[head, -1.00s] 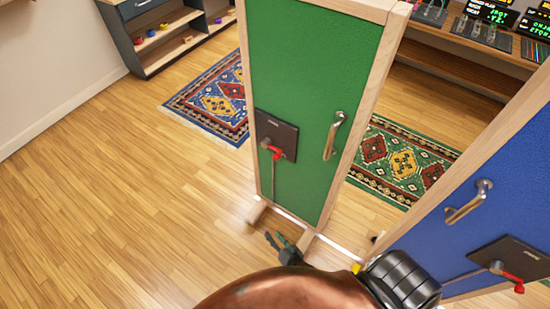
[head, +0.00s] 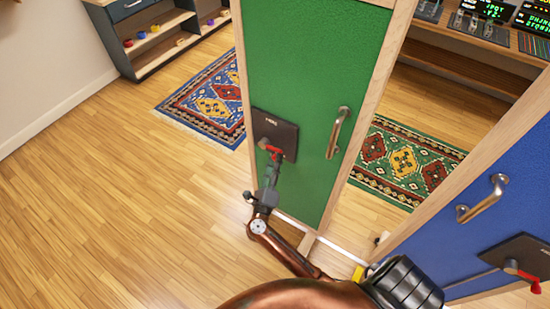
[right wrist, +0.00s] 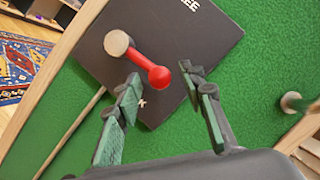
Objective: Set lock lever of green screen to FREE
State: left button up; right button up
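The green screen (head: 306,72) stands upright in the head view. Its dark lock plate (head: 286,131) carries a red-ended lever (head: 276,153), pointing right and slightly down from its round pivot. In the right wrist view the plate (right wrist: 206,42) shows letters ending in "EE" at the top and a "K" at the bottom, the rest hidden. The lever's red knob (right wrist: 160,77) lies nearer the "K". My right gripper (head: 270,165) is just below the lever. In the wrist view its open fingers (right wrist: 162,76) stand either side of the knob, without clear contact. My left gripper is out of view.
A metal handle (head: 338,132) is on the green screen, right of the plate. A blue screen (head: 440,230) with a similar lever stands close at right. Patterned rugs (head: 208,98) lie behind. The floor at left (head: 110,210) is clear.

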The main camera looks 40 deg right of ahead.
jog(key=shift+x, duration=1.1)
grip_shut()
